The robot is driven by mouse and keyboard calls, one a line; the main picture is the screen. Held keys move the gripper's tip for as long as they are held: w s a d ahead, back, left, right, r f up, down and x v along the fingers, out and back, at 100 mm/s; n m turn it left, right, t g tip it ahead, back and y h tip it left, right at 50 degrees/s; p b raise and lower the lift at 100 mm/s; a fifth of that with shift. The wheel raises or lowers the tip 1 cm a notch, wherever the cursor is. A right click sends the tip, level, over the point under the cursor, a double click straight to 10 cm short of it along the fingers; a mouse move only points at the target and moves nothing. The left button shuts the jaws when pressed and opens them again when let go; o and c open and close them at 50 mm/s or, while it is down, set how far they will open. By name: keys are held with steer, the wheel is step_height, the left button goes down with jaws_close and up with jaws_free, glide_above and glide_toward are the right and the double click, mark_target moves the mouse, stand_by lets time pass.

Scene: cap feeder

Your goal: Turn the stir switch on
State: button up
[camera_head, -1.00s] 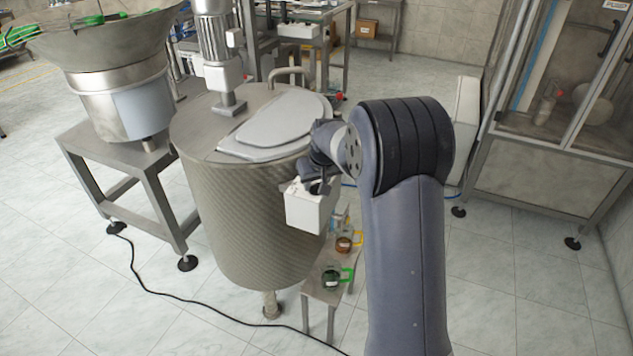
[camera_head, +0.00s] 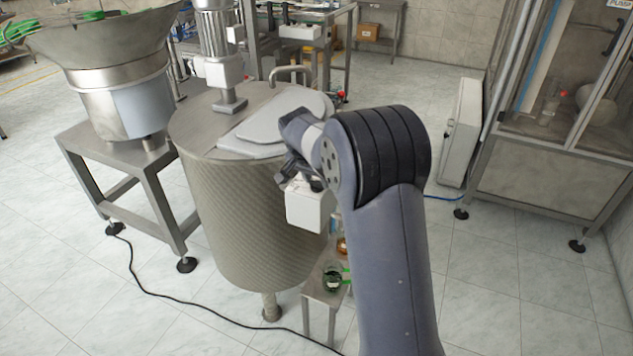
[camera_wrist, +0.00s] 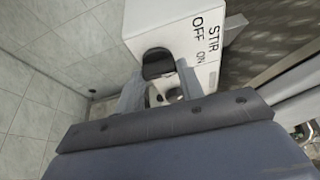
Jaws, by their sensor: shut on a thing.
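The white stir switch box (camera_head: 310,210) is mounted on the right side of the large round metal tank (camera_head: 240,220). In the wrist view the box (camera_wrist: 178,22) carries the words STIR, OFF and ON. A dark switch knob (camera_wrist: 158,62) shows on its face. My gripper (camera_head: 308,182) is at the top of the box, and in the wrist view its grey fingers (camera_wrist: 160,82) are at the knob, shut on it. My wrist hides part of the knob, and I cannot tell which label it points to.
A flat grey lid (camera_head: 275,128) and a motor (camera_head: 220,70) are on the tank top. A small bench (camera_head: 322,293) with glass beakers (camera_head: 332,278) stands below the box. A bowl feeder (camera_head: 105,70) is at the left and a glazed cabinet (camera_head: 560,130) at the right.

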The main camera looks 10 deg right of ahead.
steer(key=m+g+h, duration=0.1)
steer(key=m, duration=0.3)
steer(key=shift+w+a, duration=0.15)
steer(key=shift+m+g+h, duration=0.3)
steer(key=shift+m+g, duration=0.6)
steer(key=shift+m, duration=1.2)
steer(key=shift+w+p, duration=0.1)
steer(key=shift+p, duration=0.2)
steer(key=o, duration=1)
steer(key=v, duration=1)
steer(key=shift+a+r, duration=0.2)
steer(key=shift+r, duration=0.2)
